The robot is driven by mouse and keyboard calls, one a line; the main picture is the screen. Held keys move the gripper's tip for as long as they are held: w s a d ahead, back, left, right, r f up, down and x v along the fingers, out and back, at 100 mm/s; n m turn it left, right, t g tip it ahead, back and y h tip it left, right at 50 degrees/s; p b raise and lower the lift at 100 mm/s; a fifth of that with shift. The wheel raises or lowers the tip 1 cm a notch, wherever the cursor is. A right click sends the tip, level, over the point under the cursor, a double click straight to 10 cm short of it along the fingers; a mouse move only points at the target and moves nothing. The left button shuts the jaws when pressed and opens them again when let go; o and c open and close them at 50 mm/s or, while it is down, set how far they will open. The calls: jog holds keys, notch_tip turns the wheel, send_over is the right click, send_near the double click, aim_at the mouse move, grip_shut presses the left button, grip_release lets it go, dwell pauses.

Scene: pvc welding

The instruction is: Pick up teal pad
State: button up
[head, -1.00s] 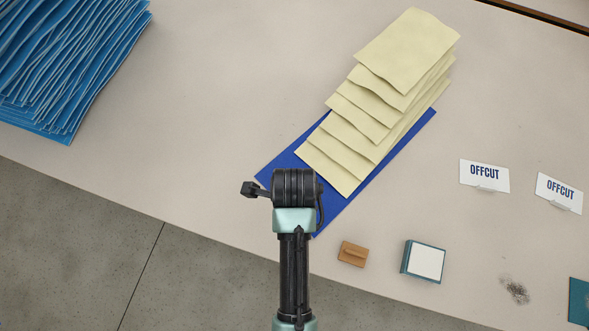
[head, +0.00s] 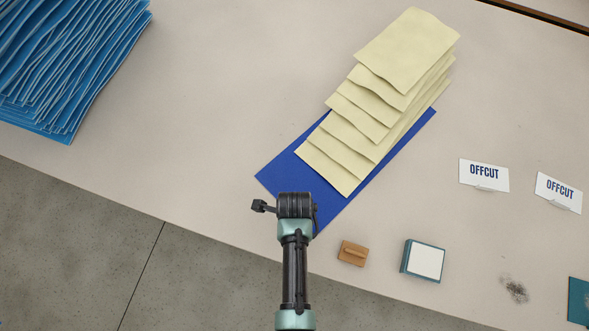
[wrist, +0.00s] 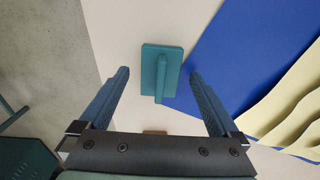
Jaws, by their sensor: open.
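The teal pad (wrist: 156,70) is a flat rectangular plate with a raised teal handle bar on top. It lies on the pale table in the wrist view, close to the edge of the blue mat (wrist: 230,60). My gripper (wrist: 159,76) is open and empty, its two blue fingers on either side of the pad in the picture, with gaps on both sides. I cannot tell the remaining height from this view. In the head view my arm appears to cover the pad, and the fingers are hidden.
Cream sheets (head: 408,52) lie fanned on the blue mat. A brown block (head: 353,253) and a white-topped teal block (head: 425,262) sit right of my arm. Two OFFCUT signs (head: 484,174) stand farther right. Blue sheets (head: 65,60) are stacked upper left. The table edge is close by.

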jog(key=shift+f, duration=0.5)
jog(key=c, duration=1.4)
jog(key=shift+r, duration=0.15)
jog(key=shift+c, duration=0.2)
notch_tip(320, 180, up, 10)
jog(key=shift+f+p, duration=0.15)
jog(key=shift+p, duration=0.15)
jog(key=o, duration=0.7)
jog(key=c, duration=0.5)
jog(key=shift+c, duration=0.2)
